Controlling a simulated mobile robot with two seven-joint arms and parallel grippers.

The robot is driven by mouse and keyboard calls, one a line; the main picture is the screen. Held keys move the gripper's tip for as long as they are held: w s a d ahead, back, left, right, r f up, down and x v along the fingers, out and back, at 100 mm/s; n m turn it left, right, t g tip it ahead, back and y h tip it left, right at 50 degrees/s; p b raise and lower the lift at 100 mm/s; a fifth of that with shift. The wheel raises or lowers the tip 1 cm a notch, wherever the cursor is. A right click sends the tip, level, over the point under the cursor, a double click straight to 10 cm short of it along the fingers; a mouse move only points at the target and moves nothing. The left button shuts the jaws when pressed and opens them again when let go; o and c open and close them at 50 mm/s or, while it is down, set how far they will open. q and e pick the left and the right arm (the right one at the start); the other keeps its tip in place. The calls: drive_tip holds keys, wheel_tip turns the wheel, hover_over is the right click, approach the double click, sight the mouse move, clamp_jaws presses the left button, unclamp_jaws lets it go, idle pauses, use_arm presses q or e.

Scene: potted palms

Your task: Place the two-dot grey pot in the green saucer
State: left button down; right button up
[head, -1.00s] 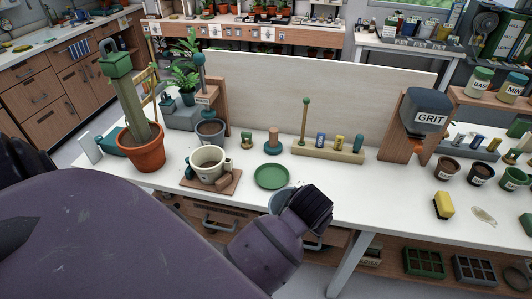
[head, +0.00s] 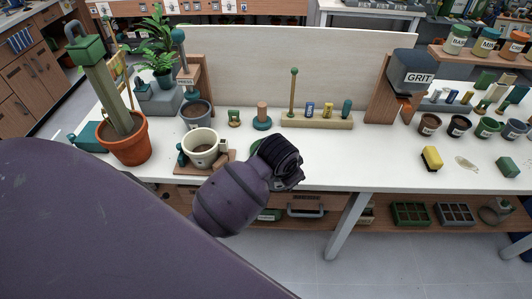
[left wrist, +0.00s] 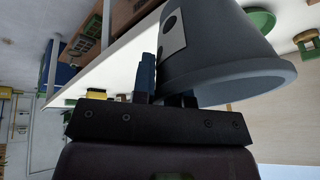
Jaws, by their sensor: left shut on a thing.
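In the left wrist view, a grey pot (left wrist: 225,65) with a pale label bearing dark dots fills the upper right. My left gripper (left wrist: 165,92) is shut on it, with its fingers at the pot's wall near the rim. In the head view my left gripper (head: 280,163) is over the front part of the bench; its fingers and the pot are hidden behind the arm. The green saucer (head: 255,146) lies on the bench just beyond the gripper, mostly covered by it. My right gripper is not in view.
A terracotta pot (head: 126,150) stands left.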

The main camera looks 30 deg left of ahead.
use_arm(q)
drive_tip(key=w+a+r+m+g+h+b, duration=0.1)
drive_tip(key=w+a+r+m+h, duration=0.1)
drive_tip(key=w+a+r+m, duration=0.35)
drive_tip(key=w+a+r+m+g+h, duration=0.1)
drive_tip(key=w+a+r+m+h, duration=0.15)
drive_tip(key=a+r+m, duration=0.55)
drive_tip(key=shift+n+y, duration=0.35)
drive_tip(key=shift+y, duration=0.1)
drive_tip(key=f, duration=0.6)
drive_tip(key=a+f, duration=0.1)
drive_tip(key=f, duration=1.1)
drive_tip(key=shift+w+a+f, duration=0.1)
drive_tip(key=shift+a+f, duration=0.1)
drive_tip(key=c, duration=1.1)
unclamp_jaws()
drive_tip(key=shift+c, duration=0.2)
